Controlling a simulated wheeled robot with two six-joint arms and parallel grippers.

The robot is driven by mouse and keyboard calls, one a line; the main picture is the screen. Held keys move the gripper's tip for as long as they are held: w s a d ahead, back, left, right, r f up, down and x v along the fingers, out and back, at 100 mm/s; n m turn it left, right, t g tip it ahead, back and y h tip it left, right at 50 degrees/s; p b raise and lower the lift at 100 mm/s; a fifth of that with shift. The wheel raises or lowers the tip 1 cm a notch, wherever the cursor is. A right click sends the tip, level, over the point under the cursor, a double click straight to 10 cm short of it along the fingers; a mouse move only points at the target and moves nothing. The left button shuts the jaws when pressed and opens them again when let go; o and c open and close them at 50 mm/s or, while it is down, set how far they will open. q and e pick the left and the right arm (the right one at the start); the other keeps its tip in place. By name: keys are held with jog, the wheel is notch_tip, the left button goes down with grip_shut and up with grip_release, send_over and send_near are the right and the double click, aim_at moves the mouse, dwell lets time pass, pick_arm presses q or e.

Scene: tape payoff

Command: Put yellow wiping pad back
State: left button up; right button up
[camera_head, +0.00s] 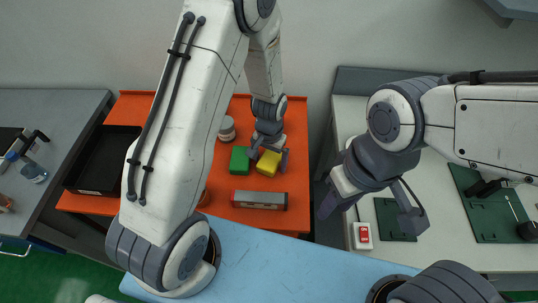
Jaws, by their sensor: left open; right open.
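The yellow wiping pad (269,163) lies on the orange table (222,200), right of a green block (239,160). My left gripper (268,159) is open and reaches down at the yellow pad, with its fingers at the pad's left and right sides. I cannot tell whether the fingers touch it. My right gripper (367,214) is open and empty, in front of the white table and well right of the orange one.
A jar (227,129) stands behind the green block. A black tray (100,160) is at the left. On the white table (345,118) are a red switch (364,236) and green mats (394,219).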

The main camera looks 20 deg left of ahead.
aim_at(270, 160)
pick_arm(q)
notch_tip(270, 160, up, 12)
jog(key=b, duration=0.2)
jog(key=s+d+r+m, duration=0.2)
jog(key=s+d+r, duration=0.2)
jog(key=s, duration=0.6)
jog(key=s+d+r+m+h, duration=0.1)
jog(key=s+d+r+m, duration=0.2)
jog(key=s, duration=0.7)
jog(key=shift+s+d+r, duration=0.2)
jog(key=shift+d+r, duration=0.2)
jog(key=shift+r, duration=0.55)
